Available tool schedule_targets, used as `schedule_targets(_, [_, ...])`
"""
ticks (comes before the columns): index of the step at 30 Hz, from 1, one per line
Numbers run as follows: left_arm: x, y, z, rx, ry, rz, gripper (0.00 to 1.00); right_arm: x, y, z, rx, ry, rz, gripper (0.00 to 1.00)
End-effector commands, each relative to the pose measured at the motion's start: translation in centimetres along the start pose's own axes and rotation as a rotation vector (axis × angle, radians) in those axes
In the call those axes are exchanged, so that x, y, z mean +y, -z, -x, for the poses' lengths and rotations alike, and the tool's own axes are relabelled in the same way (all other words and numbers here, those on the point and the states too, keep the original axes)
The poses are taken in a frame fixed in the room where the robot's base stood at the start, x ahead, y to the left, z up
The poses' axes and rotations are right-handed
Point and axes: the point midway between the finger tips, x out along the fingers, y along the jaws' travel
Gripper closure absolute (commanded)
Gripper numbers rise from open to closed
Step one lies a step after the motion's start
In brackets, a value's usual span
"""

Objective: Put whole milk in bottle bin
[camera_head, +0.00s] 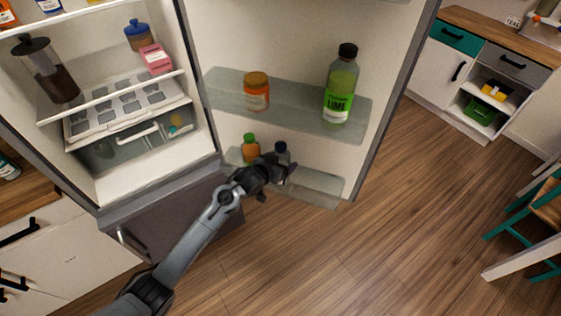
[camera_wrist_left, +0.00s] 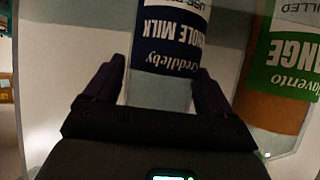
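The whole milk bottle (camera_head: 283,153) has a dark cap and stands low at the fridge door's bottom bin (camera_head: 318,183), beside an orange juice bottle (camera_head: 250,149). Its lower part is hidden behind my gripper in the head view. My left gripper (camera_head: 281,171) is at the bottle. In the left wrist view the milk bottle (camera_wrist_left: 170,40), with its dark blue label upside down, lies between the two fingers of the left gripper (camera_wrist_left: 160,80). The fingers appear to touch its sides. Whether the bottle rests on the bin floor is hidden. My right gripper is not in view.
The orange juice bottle (camera_wrist_left: 275,80) is close to the right finger in the left wrist view. The upper door shelf holds an orange jar (camera_head: 257,92) and a green lime bottle (camera_head: 341,88). The fridge door is open. The bottom bin's right part is free.

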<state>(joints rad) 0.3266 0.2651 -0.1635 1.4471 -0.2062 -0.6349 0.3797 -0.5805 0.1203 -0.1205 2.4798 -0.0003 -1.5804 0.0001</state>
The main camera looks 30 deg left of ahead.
Motion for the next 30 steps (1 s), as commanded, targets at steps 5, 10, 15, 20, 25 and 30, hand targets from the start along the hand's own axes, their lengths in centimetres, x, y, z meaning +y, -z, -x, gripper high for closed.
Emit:
schedule_targets(5, [0.0,0.0,0.0,0.0,0.0,0.0,0.0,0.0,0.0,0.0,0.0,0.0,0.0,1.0])
schedule_targets(10, [0.0,0.1,0.0,0.0,0.0,0.0,0.0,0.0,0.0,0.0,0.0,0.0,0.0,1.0])
schedule_targets(15, [0.0,0.3,0.9,0.001,-0.001,0.0,0.0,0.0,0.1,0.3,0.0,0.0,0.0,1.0])
schedule_targets(20, [0.0,0.3,3.1,0.0,-0.001,-0.002,0.0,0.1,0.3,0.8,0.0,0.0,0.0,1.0])
schedule_targets(25, [0.0,0.3,6.3,-0.001,-0.001,-0.001,0.0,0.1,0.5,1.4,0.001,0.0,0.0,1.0])
schedule_targets(30, [0.0,0.3,9.2,-0.001,-0.001,-0.001,0.0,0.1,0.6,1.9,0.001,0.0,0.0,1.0])
